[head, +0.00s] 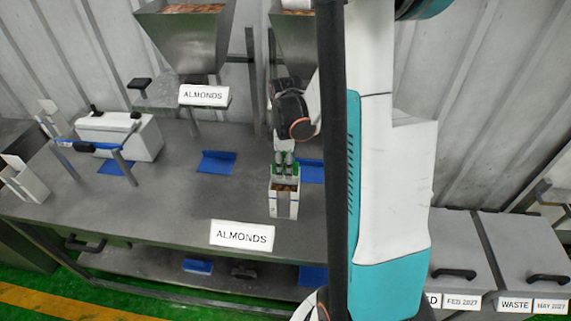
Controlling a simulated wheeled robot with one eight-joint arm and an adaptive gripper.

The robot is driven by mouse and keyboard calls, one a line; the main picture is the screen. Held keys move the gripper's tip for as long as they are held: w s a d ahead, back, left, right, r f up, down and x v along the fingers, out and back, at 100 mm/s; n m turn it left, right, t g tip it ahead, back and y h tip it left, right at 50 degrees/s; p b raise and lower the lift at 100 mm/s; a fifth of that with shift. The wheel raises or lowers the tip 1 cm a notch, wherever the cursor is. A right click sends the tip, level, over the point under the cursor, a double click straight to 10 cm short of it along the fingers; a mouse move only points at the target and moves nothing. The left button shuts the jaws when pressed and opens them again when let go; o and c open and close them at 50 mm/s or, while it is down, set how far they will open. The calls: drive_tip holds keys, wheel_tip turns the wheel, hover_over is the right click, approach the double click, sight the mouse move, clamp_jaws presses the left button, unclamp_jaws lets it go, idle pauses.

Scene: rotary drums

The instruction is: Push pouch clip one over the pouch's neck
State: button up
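The pouch (284,203) stands upright on the steel bench in the head view. It is white and box-like, and brown contents show at its open top. My gripper (284,168) points down right at the pouch's top. Its green-marked fingers overlap the upper edge in the picture, and I cannot tell whether they touch it. The fingers are too small to tell whether they are open or shut. I cannot make out pouch clip one; anything between the fingers is too small to see.
Blue pieces lie on the bench left (217,162) and right (311,171) of my gripper. A white machine (120,137) stands at the left. A steel hopper (190,35) labelled almonds rises behind. Lidded bins (520,255) stand at right. Bare bench lies left of the pouch.

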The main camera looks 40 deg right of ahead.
drive_tip(key=shift+r, duration=0.1)
wheel_tip(320, 180, up, 12)
drive_tip(key=shift+f, duration=0.1)
idle(0.4)
idle(0.5)
